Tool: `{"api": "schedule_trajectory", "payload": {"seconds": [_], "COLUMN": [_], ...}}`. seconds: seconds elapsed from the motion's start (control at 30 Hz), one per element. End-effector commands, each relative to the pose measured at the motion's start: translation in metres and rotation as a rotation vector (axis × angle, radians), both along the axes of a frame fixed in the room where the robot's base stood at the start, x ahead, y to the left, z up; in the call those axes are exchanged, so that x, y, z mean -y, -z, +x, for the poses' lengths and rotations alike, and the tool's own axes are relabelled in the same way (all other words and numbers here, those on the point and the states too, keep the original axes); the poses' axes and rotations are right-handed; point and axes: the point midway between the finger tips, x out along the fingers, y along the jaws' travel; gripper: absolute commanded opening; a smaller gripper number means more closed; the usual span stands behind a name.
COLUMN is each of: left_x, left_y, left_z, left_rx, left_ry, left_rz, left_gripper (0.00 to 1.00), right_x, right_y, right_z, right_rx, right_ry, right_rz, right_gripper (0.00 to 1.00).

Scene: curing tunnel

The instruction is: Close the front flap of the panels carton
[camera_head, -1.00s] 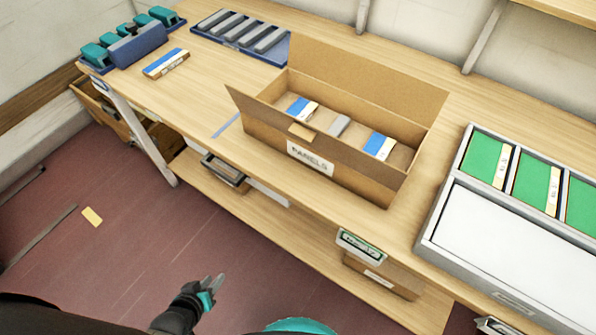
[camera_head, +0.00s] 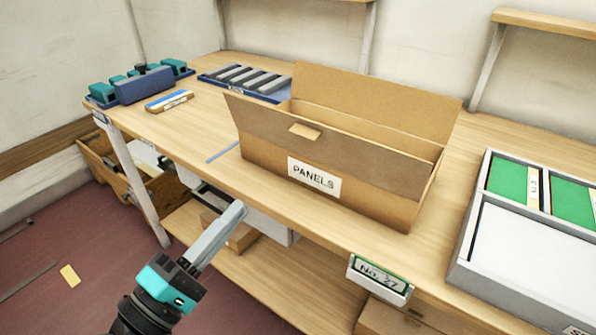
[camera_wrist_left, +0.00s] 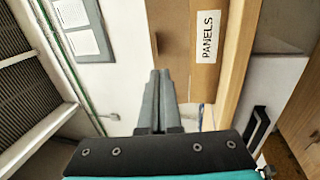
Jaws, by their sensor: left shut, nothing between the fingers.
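The brown panels carton (camera_head: 262,160) stands on the bench with a white PANELS label on its front. Its front flap (camera_head: 350,150) is open, standing up along the front edge and seeming to lean outward, with a small tab (camera_head: 305,131) on it. The back flap (camera_head: 380,98) stands up too. My left gripper (camera_head: 238,207) is shut and empty, in front of the bench edge, below and left of the label, apart from the carton. My right gripper is out of view.
A grey tray with green panels (camera_head: 455,270) stands right of the carton. A blue rack (camera_head: 210,82), a blue-and-white box (camera_head: 168,101) and teal items (camera_head: 103,92) are at the left. A No. 27 sign (camera_head: 380,278) hangs from the bench edge.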

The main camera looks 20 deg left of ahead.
Motion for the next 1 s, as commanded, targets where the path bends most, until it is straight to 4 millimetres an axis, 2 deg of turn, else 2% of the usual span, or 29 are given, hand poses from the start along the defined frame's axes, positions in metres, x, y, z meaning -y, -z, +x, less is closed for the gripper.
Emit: {"api": "schedule_trajectory", "payload": {"seconds": [0.27, 1.0], "left_x": [0.005, 0.033], "left_y": [-0.01, -0.031], "left_z": [0.007, 0.085], "left_rx": [0.013, 0.013], "left_ry": [0.008, 0.009], "left_rz": [-0.026, -0.025], "left_gripper": [0.0, 0.0], "right_x": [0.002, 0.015], "right_y": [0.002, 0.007], "right_z": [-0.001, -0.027], "right_rx": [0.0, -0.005], "right_ry": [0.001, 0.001], "right_rz": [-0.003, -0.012], "right_gripper": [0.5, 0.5]}}
